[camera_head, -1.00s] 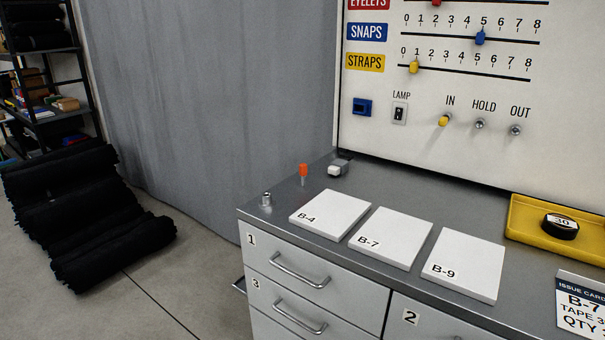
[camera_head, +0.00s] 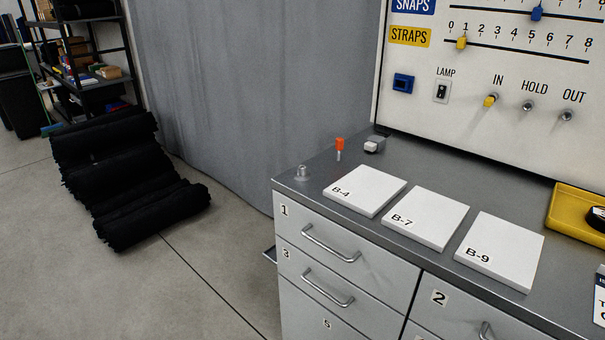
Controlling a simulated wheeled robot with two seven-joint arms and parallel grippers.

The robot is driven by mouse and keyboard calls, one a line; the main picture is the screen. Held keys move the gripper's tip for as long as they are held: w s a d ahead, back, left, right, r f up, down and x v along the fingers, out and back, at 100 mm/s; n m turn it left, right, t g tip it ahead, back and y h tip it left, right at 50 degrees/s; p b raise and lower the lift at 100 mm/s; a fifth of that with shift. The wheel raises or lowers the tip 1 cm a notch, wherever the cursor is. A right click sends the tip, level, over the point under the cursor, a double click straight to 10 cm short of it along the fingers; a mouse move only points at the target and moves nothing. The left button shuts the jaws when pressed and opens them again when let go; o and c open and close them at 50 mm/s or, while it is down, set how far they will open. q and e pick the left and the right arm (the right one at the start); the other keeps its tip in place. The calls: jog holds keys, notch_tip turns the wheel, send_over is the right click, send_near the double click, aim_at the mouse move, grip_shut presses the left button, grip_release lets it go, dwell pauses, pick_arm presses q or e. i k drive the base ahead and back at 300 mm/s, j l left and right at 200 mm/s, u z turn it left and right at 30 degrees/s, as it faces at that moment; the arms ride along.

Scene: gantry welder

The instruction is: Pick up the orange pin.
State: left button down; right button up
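The orange pin (camera_head: 340,145) stands upright on the grey cabinet top, near its back left corner. It has an orange cap and a thin metallic lower part. A small grey and white block (camera_head: 374,146) sits just to its right, apart from it. A small metal knob-like piece (camera_head: 302,172) is in front and to the left of it, near the left edge. Neither of my grippers shows in the head view.
White plates B-4 (camera_head: 365,190), B-7 (camera_head: 426,219) and B-9 (camera_head: 499,251) lie along the front of the grey top (camera_head: 430,170). A yellow tray (camera_head: 570,212) is at right. A white panel (camera_head: 480,75) rises behind. Black rolls (camera_head: 130,180) lie on the floor at left.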

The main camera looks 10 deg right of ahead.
aim_at(339, 141)
jog(key=z, duration=0.45)
jog(key=i+j+z, duration=0.1)
jog(key=j+z, duration=0.75)
jog(key=j, duration=0.8)
jog(key=j+z, duration=0.1)
jog(key=j, duration=0.9)
jog(key=k, duration=0.05)
